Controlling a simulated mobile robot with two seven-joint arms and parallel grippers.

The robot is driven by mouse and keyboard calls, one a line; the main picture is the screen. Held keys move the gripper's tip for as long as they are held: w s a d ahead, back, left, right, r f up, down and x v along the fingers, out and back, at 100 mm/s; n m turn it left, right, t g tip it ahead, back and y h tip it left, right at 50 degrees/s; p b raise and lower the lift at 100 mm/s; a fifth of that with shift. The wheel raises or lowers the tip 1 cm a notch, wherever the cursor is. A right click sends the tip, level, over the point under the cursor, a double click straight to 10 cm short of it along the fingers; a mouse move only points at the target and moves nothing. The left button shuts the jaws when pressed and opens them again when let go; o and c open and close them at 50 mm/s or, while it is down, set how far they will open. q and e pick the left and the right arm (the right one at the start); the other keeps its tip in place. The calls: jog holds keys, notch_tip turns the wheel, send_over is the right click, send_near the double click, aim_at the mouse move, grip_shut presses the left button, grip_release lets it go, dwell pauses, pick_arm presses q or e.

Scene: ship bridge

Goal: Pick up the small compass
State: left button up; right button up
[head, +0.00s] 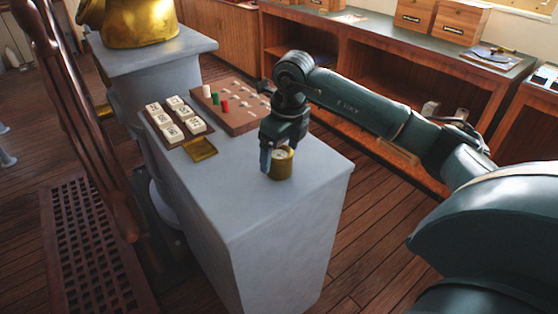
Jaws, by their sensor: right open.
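The small compass (281,166) is a short brass cylinder with a pale face. It stands upright on the grey pedestal top (245,205), toward its right side. My right gripper (275,158) points down directly over the compass. Its fingers are open and one hangs down at the left side of the compass. The gripper hides part of the compass's top, and I cannot tell whether the fingers touch it. My left gripper is not in view.
A tray of white lettered tiles (176,120), a small brass tray (201,149) and a wooden peg board (232,108) lie behind the compass. A brass binnacle (140,25) stands at the back left. The pedestal's front top is clear. Wooden shelving (360,50) lines the back.

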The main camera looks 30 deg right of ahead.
aim_at(279, 155)
jog(key=shift+w+a+f, duration=0.1)
jog(key=shift+w+f, duration=0.05)
jog(key=shift+f, duration=0.6)
jog(key=shift+w+a+f, duration=0.1)
jog(key=shift+f, duration=0.65)
jog(key=shift+c, duration=0.2)
